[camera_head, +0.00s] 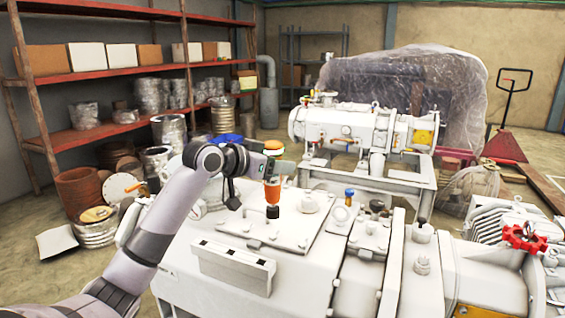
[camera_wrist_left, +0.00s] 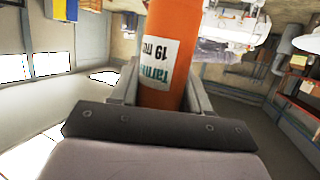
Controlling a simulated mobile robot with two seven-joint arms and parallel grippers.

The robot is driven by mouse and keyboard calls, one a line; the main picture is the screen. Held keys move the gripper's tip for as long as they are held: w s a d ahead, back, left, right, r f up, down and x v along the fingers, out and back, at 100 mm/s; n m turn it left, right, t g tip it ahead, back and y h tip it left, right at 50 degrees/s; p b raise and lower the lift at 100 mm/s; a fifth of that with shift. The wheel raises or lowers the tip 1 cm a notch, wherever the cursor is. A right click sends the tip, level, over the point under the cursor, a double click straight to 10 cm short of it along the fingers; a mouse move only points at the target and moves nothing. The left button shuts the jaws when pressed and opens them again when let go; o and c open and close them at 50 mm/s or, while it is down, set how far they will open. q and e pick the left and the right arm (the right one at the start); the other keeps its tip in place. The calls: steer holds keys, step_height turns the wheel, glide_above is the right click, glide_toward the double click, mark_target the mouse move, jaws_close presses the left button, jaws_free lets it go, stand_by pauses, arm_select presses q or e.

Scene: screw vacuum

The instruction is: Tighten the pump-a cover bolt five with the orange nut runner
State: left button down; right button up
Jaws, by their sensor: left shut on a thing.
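The orange nut runner (camera_head: 272,188) is upright in my left gripper (camera_head: 271,168), with its black socket end pointing down over the white pump's flat cover plate (camera_head: 245,226). The socket's lower end appears at or just above the plate; I cannot tell whether it touches a bolt. In the left wrist view the tool's orange body (camera_wrist_left: 178,35), with a white label, sits between the jaws of my left gripper (camera_wrist_left: 160,92). Several small bolts show on the cover; I cannot tell which is bolt five, and any bolt under the socket is hidden. My right gripper is not in view.
A blue-topped fitting (camera_head: 349,196) and other fittings stand right of the cover. A red handwheel (camera_head: 525,237) is at the far right. A second white pump (camera_head: 350,123) stands behind. Red shelving (camera_head: 120,72) with boxes and pots lines the left wall.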

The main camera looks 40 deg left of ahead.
mark_target(276, 184)
arm_select(q)
steer(key=shift+s+r, duration=0.1)
steer(key=shift+r, duration=0.05)
steer(key=shift+f+b, duration=0.4)
steer(key=shift+f, duration=0.55)
steer(key=shift+f+b, duration=0.75)
steer(key=shift+f, duration=1.05)
steer(key=shift+p, duration=0.65)
